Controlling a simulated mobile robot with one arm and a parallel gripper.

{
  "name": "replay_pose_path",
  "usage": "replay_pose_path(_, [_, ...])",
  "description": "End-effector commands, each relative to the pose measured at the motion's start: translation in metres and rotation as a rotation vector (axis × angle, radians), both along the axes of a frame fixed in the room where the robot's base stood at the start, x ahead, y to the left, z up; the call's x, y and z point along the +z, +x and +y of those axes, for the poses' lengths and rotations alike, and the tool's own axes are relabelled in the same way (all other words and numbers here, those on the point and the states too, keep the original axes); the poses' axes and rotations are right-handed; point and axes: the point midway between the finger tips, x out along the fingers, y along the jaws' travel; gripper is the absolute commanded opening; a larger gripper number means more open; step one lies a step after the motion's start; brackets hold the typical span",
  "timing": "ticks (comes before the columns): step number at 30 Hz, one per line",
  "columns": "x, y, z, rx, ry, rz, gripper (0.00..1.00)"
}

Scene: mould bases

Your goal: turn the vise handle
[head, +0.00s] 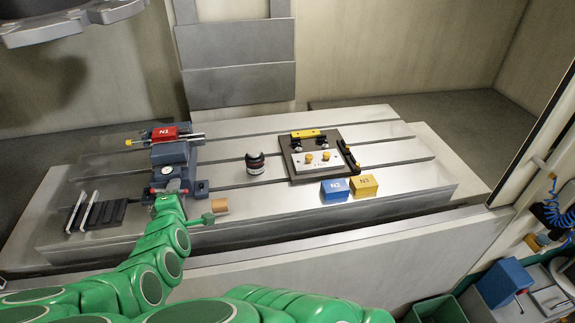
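The blue-grey vise (171,155) stands at the left of the slotted machine table, with a red block marked N1 (164,132) at its far end. A round white dial (166,170) shows on its near part. My green arm reaches up from below to the vise's near end. My gripper (178,192) is there, small and partly hidden by the arm, so I cannot tell whether its fingers are open or touch the handle. The vise handle is not clearly visible. A tan cylinder (221,205) shows just right of the wrist; I cannot tell what it belongs to.
Black strips and metal bars (100,214) lie left of the vise. A dark round stack (255,163) stands mid-table. A dark plate (290,166) with fittings, a blue N2 block (335,190) and a yellow N3 block (364,186) are on the right. The far right table is clear.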

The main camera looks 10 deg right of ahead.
Motion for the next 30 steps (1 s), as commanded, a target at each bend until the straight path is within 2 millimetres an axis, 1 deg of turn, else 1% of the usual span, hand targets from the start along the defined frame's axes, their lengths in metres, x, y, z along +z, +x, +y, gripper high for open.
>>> replay_pose_path(30, [0.0081, 0.0001, 0.0046, 0.001, -0.409, 0.0, 0.36])
